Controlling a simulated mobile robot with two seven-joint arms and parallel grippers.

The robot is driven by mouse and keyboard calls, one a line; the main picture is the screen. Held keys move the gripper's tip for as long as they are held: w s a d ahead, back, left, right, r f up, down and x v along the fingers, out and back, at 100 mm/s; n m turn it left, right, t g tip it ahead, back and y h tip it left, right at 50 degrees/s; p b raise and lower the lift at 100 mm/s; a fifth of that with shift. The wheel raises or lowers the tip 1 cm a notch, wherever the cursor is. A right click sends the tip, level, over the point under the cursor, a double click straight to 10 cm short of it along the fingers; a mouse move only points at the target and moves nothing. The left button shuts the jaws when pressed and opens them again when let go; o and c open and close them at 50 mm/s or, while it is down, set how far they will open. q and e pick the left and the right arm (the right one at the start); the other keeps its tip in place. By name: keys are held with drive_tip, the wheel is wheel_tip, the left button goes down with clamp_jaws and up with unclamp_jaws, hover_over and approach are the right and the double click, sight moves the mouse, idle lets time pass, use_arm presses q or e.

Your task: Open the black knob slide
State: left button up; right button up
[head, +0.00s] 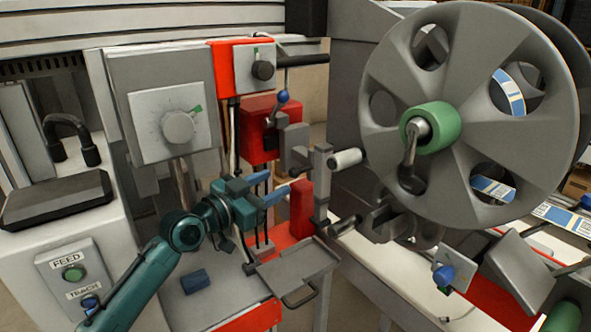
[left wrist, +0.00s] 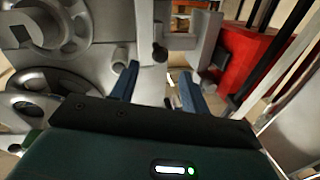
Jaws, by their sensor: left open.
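In the left wrist view, a small black knob (left wrist: 160,53) sits on a grey metal part, just beyond and between my blue fingertips. In the head view, the grey upright bracket (head: 321,190) stands just right of my left gripper (head: 278,184); the small knob is hard to make out there. My left gripper is open and points right toward the bracket. Its two fingers also show in the left wrist view (left wrist: 158,80), apart with nothing between them. I cannot tell how far the slide is drawn out. My right gripper is not in view.
A red block (head: 301,208) stands close to the fingertips. A grey tray with a handle (head: 297,271) lies below. A large grey reel (head: 480,70) with a green hub fills the right. A dial panel (head: 170,122) stands behind my left arm, and a feed button panel (head: 71,272) is at left.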

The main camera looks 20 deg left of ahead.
sight(290, 175)
use_arm(q)
drive_tip(key=x, duration=0.8)
drive_tip(key=shift+p, duration=0.35)
drive_tip(key=shift+c, duration=0.3)
clamp_jaws()
